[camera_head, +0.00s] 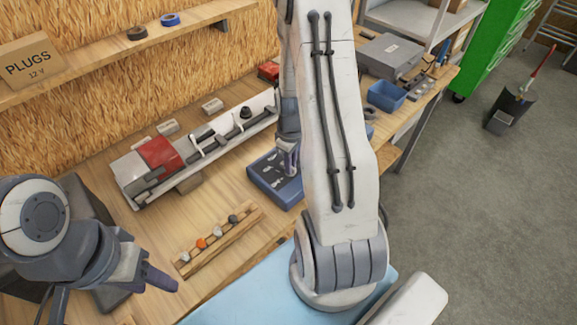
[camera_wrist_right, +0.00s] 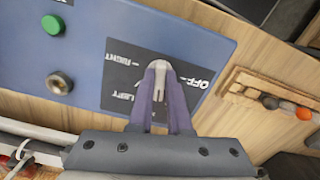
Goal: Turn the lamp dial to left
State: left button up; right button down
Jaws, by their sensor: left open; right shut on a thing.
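The lamp dial (camera_wrist_right: 158,90) is a pale grey knob on a black plate (camera_wrist_right: 122,72) marked RIGHT, OFF and LEFT. The plate is on the blue control box (camera_wrist_right: 215,40), which also sits on the bench in the head view (camera_head: 262,180). My right gripper (camera_wrist_right: 163,80) is shut on the dial, one purple finger on each side. In the head view my right gripper (camera_head: 289,160) is at the box, and the dial is hidden there. Which mark the dial points at, I cannot tell. My left gripper (camera_head: 150,282) is open and empty at the lower left.
A green button (camera_wrist_right: 53,25) and a round metal fitting (camera_wrist_right: 58,84) are beside the plate. A wooden rack with small knobs (camera_head: 215,240) lies in front of the box. A long white and red lamp unit (camera_head: 160,155) lies behind it. My right arm covers the middle.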

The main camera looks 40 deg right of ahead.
dwell(0.3)
jog(key=m, duration=0.5)
jog(key=shift+m, duration=0.5)
jog(key=m, duration=0.4)
jog(key=shift+w+m+p, duration=0.1)
jog(key=shift+m+p, duration=0.2)
jog(key=shift+p, duration=0.1)
jog(key=shift+m, duration=0.7)
